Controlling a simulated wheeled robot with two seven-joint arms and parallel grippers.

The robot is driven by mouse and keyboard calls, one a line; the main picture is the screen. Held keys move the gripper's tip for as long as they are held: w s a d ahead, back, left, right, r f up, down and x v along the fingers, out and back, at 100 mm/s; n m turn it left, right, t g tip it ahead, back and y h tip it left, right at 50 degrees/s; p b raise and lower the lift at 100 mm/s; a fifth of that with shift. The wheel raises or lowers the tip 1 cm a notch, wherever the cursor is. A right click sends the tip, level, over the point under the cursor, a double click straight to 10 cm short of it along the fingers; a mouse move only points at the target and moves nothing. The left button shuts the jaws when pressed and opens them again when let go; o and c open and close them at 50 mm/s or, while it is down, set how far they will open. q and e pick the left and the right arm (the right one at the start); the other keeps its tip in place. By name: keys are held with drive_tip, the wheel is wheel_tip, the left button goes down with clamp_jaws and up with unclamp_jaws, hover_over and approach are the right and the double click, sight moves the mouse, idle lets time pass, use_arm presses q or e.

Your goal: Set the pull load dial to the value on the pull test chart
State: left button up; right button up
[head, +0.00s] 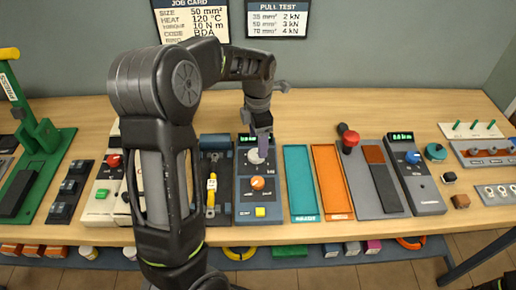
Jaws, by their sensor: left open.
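The pull test chart (277,19) hangs on the wall and pairs 35 mm² with 2 kN, 50 mm² with 3 kN and 70 mm² with 4 kN. The job card (190,20) beside it shows size 50 mm². A grey unit on the right has a blue dial (413,157) and a green display (401,136) that seems to read 0.0 kN. A dark blue unit (246,203) in the middle has a pale knob (255,157) and an orange knob (257,183). My left gripper (263,148) is open, pointing down just above the pale knob, partly hiding it.
Teal (300,181) and orange (331,181) trays lie right of the middle unit. A red-knobbed lever (349,140) stands between them and the blue-dial unit. A green press (38,140) stands far left. My left arm covers part of the bench's left side.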

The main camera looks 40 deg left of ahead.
sight(253, 155)
use_arm(q)
drive_tip(key=shift+f+p, duration=0.4)
drive_tip(key=shift+f, duration=2)
drive_tip(key=shift+c, duration=0.2)
drive_tip(key=c, duration=1.3)
